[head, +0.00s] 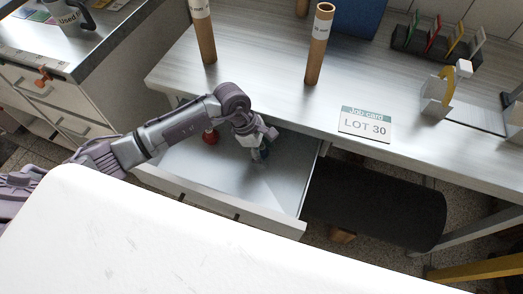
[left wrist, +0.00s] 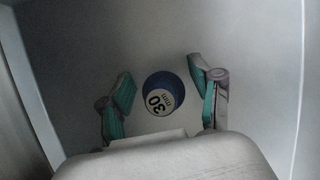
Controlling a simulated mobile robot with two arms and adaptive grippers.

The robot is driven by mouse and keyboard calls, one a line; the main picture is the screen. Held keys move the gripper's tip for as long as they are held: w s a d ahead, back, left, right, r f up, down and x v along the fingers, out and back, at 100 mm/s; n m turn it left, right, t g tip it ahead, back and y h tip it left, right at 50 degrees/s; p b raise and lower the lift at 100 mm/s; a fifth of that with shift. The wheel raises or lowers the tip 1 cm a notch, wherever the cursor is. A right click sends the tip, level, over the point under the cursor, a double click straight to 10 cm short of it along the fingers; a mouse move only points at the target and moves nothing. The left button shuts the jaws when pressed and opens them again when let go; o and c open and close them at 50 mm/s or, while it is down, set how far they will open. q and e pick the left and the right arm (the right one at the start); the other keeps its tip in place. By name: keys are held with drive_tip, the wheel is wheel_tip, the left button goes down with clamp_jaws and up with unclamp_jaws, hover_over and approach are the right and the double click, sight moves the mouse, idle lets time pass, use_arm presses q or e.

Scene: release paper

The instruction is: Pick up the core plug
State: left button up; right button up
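The core plug is a blue round plug (left wrist: 166,93) with a "30 mm" label on its pale top. It sits in the open drawer (head: 185,178) and shows partly behind my gripper in the head view (head: 265,154). My left gripper (left wrist: 163,92) reaches down into the drawer, also in the head view (head: 258,152). Its fingers are open, one on each side of the blue plug, with gaps between. A red plug (head: 211,137) lies farther left in the drawer, partly hidden by my arm. My right gripper is in neither view.
The job card (head: 366,124) reads "LOT 30" on the table (head: 260,75). Two brown cardboard tubes (head: 318,45) (head: 203,35) stand there. A dark roll (head: 375,205) lies under the table. The drawer walls surround my gripper.

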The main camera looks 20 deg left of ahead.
use_arm(q)
drive_tip(key=c, duration=0.8)
